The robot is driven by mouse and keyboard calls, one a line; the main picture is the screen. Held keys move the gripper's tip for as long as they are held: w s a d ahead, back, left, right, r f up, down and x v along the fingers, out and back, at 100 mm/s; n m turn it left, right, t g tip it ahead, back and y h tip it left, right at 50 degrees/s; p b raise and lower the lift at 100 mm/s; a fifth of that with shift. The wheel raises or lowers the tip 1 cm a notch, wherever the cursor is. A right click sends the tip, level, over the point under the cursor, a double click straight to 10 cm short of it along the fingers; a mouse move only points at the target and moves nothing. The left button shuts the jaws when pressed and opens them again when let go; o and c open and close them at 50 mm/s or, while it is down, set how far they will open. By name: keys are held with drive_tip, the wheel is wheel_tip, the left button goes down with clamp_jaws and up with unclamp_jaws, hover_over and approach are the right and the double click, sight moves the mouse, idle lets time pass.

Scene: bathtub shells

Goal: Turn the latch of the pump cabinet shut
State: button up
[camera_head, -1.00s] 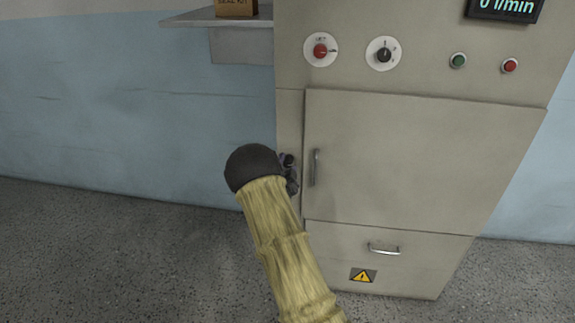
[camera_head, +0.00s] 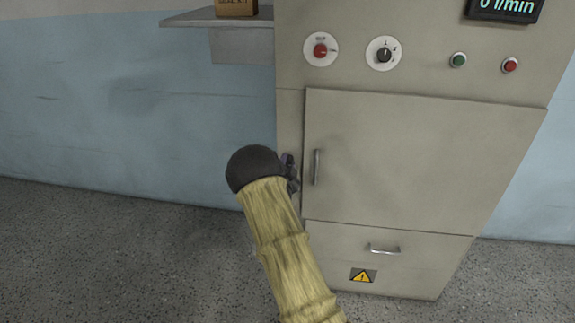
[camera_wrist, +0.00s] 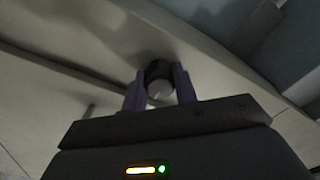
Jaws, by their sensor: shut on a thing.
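The pump cabinet (camera_head: 420,160) stands right of centre in the head view, its door (camera_head: 400,140) flush in the frame. My gripper (camera_head: 293,173) is at the narrow strip of cabinet front left of the door handle. In the wrist view its two purple fingers (camera_wrist: 160,88) are shut on the latch knob (camera_wrist: 159,84), a short dark cylinder with a paler round face, one finger on each side. In the head view the latch is hidden behind my gripper and wrist. The knob's angle is hard to read in the dim wrist view.
The door handle (camera_head: 317,167) is a vertical bar close to the right of my gripper. Above are a red knob (camera_head: 320,51), a black dial (camera_head: 384,55) and two buttons. A drawer handle (camera_head: 384,250) is below. A wall shelf (camera_head: 215,20) is at the upper left.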

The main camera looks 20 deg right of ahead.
drive_tip(key=n+b, duration=0.1)
drive_tip(key=n, duration=0.3)
drive_tip(key=shift+f+n, duration=0.1)
drive_tip(key=shift+n, duration=0.2)
drive_tip(key=n, duration=0.4)
drive_tip(key=shift+n+b, duration=0.3)
drive_tip(key=n, duration=0.8)
drive_tip(key=shift+n, duration=0.3)
drive_tip(key=o, duration=1)
drive_tip(key=shift+c, duration=0.2)
